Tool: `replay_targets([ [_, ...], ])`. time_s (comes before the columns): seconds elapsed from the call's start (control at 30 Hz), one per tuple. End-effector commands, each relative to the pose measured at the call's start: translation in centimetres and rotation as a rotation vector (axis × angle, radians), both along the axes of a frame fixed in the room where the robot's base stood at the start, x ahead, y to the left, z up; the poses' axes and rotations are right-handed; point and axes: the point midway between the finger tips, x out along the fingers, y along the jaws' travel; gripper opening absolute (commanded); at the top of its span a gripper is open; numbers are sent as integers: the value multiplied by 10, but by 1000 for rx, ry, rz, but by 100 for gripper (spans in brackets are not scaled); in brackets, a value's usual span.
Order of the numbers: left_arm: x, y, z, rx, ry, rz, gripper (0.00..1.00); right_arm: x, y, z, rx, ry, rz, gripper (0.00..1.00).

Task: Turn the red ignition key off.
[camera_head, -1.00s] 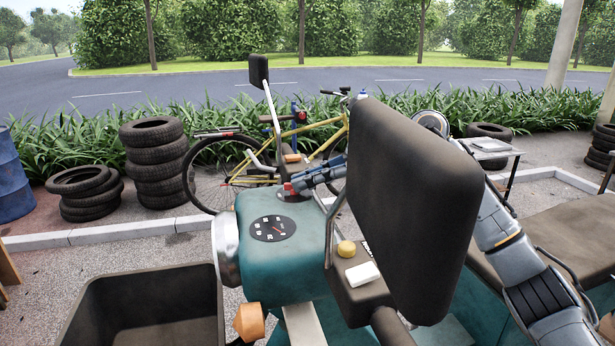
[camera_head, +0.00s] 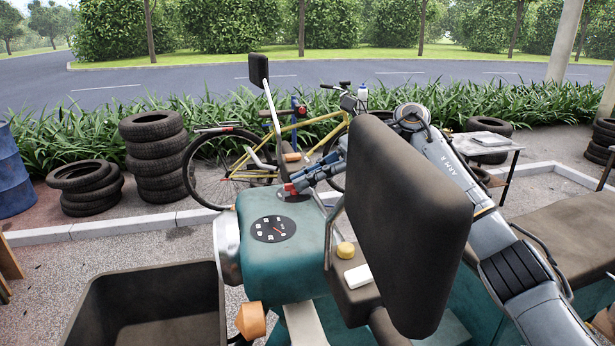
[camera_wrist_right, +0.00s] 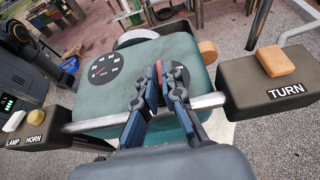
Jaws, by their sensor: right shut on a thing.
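The red ignition key (camera_wrist_right: 158,68) stands on top of the teal dash housing (camera_head: 258,285), beside the round black gauge (camera_wrist_right: 103,69). My right gripper (camera_wrist_right: 159,82) is shut on the key, with one finger on each side of it in the right wrist view. In the head view the right gripper (camera_head: 300,183) reaches in from behind the large black mirror, and a bit of red shows at its tips. The fingers hide most of the key, so its exact angle is hard to tell. My left gripper is not in view.
The large black mirror (camera_head: 410,220) stands close in front of my right arm. A box with a yellow button (camera_head: 345,250) sits below it. The handlebar (camera_wrist_right: 205,102) crosses beneath my fingers. A second mirror (camera_head: 262,66) rises on a stalk just behind the gripper.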

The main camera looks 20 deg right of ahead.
Motion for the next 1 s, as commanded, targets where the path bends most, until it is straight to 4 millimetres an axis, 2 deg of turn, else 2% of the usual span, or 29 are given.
replay_targets([
  [0.03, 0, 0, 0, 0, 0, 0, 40, 0, 0, 1, 2, -3, -2, 9],
  [0.13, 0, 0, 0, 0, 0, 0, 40, 0, 0, 1, 1, -3, -1, 30],
  [0.43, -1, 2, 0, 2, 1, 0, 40, 0, -1, 0, 0, -1, -2, 30],
  [0.57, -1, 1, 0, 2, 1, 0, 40, 1, -9, 4, 0, -2, -4, 30],
  [1.0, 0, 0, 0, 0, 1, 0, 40, 2, -89, 38, 2, -1, -5, 30],
])
